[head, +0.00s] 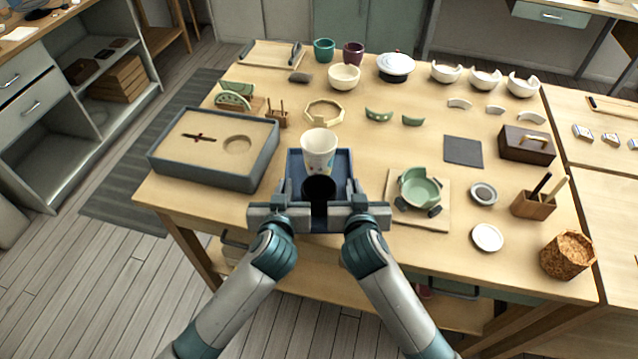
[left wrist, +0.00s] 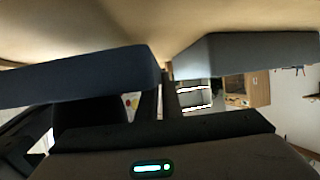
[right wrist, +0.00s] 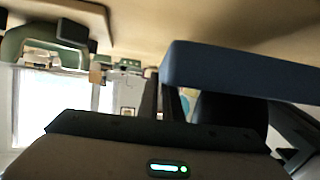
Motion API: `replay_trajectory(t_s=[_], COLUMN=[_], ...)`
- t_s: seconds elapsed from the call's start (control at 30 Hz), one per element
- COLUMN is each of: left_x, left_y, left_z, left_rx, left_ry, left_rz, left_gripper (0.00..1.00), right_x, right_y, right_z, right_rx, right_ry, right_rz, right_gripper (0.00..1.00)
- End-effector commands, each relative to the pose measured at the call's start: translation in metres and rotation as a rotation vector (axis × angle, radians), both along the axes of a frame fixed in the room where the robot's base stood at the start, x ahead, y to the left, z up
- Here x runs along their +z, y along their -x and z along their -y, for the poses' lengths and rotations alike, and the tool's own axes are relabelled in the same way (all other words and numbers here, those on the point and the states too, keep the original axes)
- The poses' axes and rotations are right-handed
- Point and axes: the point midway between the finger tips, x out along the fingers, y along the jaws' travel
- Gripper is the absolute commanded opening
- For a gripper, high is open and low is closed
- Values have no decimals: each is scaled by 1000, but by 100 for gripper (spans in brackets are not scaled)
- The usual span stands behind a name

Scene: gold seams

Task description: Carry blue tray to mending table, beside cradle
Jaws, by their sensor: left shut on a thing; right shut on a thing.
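The blue tray (head: 343,167) is at the front middle of the wooden table (head: 450,255), with a white patterned cup (head: 319,148) and a dark round item (head: 318,189) in it. My left gripper (head: 284,192) is shut on the tray's left side, and my right gripper (head: 354,190) is shut on its right side. The tray's blue wall also shows in the left wrist view (left wrist: 80,82) and the right wrist view (right wrist: 240,75). The cradle (head: 420,188), holding a green broken bowl, stands on a board just right of the tray. I cannot tell whether the tray touches the tabletop.
A grey sand-filled box (head: 170,165) is close on the left. A wooden octagonal ring (head: 324,112) lies behind the tray. Green shards (head: 379,114), a dark mat (head: 463,152), a brown box (head: 527,145) and a cork pot (head: 567,255) occupy the right side.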

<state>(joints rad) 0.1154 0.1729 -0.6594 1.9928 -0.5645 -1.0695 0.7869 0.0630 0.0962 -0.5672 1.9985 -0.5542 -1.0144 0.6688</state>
Motion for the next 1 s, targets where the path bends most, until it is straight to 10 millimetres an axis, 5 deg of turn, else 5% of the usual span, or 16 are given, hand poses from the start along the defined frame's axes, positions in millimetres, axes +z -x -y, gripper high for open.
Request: replay_trajectory(t_s=[1.0], left_x=[-10], left_y=[-1], left_z=[-2], left_rx=[4], left_ry=[-3], left_rz=[2], left_gripper=[0], right_x=[-10], right_y=[-1], right_z=[2], right_rx=[-4], right_ry=[3], right_rz=[2], right_gripper=[0])
